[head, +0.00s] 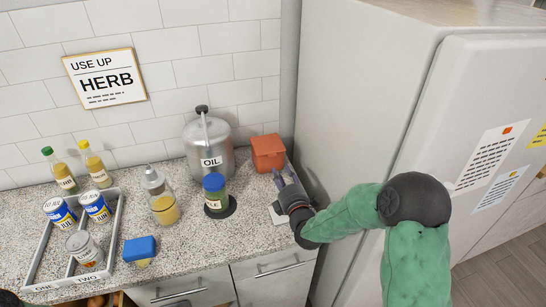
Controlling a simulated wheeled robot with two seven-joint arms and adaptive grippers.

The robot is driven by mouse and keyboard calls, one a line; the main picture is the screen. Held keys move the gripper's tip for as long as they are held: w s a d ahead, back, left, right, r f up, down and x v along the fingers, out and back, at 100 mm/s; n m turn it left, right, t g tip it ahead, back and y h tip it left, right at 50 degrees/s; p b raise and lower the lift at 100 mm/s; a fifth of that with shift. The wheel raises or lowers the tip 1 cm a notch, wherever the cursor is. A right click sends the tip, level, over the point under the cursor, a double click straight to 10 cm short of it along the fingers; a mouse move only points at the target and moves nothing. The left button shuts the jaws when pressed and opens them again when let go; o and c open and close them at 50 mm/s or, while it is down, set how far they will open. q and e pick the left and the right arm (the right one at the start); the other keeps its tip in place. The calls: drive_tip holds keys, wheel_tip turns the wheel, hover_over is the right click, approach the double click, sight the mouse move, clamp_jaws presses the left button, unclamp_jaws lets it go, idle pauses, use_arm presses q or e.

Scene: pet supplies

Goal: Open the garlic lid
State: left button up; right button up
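A jar (215,200) with a blue lid (214,182) stands upright on a dark round mat on the counter. Its label is partly turned away and shows only "LE". A small container (144,262) with a blue lid (140,247) sits at the counter's front edge, its label not readable. No label reading garlic shows, so I cannot tell which one is the garlic. Both lids appear on. My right gripper (279,181) is over the counter's right end, right of the jar and apart from it. Its fingers are too small to judge. My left gripper is not seen.
A metal OIL canister (209,149) and an orange box (267,152) stand at the back. A glass bottle (160,197) stands left of the jar. A divided tray (41,249) holds bottles and cans. The fridge (362,95) bounds the right side.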

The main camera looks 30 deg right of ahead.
sight(273, 156)
drive_tip(key=b+x, duration=0.1)
drive_tip(key=x, duration=0.8)
drive_tip(key=shift+s, duration=0.1)
clamp_jaws()
